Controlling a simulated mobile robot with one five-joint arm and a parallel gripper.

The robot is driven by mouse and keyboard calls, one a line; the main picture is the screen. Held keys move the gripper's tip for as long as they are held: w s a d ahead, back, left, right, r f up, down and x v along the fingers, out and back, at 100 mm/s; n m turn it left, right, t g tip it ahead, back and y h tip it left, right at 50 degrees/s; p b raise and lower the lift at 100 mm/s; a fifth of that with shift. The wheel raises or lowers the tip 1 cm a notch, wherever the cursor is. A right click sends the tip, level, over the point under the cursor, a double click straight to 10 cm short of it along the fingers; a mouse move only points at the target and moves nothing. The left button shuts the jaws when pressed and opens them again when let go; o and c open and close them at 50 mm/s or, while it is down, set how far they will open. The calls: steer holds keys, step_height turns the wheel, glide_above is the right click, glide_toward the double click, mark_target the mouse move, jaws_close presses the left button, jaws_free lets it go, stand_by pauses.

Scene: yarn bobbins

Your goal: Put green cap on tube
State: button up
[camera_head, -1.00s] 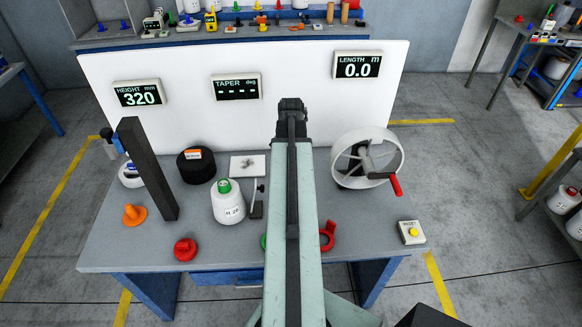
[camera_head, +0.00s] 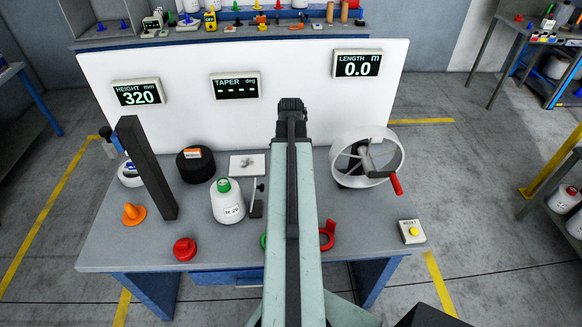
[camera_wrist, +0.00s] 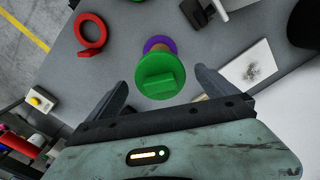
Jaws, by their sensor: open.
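In the wrist view a green cap (camera_wrist: 160,82) with a raised block on top sits between and just ahead of my gripper's (camera_wrist: 168,88) two fingers. The fingers are apart, with gaps on both sides of the cap.
A red ring (camera_head: 328,236) lies right of my arm; a green piece (camera_head: 263,241) peeks out on its left. A white bottle (camera_head: 228,207), dark post (camera_head: 147,170), red cap (camera_head: 184,250) and orange cone (camera_head: 133,214) stand left. A white reel (camera_head: 396,150) stands right.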

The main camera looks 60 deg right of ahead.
step_height(320, 180, up, 8)
steer(key=p, duration=0.8)
steer(key=shift+f, duration=0.1)
steer(key=shift+w+a+f+b, duration=0.1)
steer(key=shift+w+f+b, duration=0.1)
steer(key=shift+b, duration=0.15)
steer(key=w+a+f+n+b, duration=0.3)
steer(key=w+a+f+b, duration=0.2)
steer(key=w+a, duration=0.55)
steer(key=w+a+f+n+b, duration=0.3)
steer(key=w+a+f+b, duration=0.1)
steer(key=w+a, duration=0.6)
steer(key=a+f+n+b, duration=0.2)
steer(key=a+n, duration=0.1)
steer(key=a, duration=0.7)
steer(key=w+a+f+n+b, duration=0.1)
steer(key=a+f+n+b, duration=0.2)
steer(key=a, duration=0.6)
steer(key=a+f+n+b, duration=0.2)
steer(key=a+n, duration=0.2)
steer(key=a, duration=0.6)
steer(key=shift+w+a+f+n+b, duration=0.35)
steer(key=shift+w+f+n+b, duration=0.05)
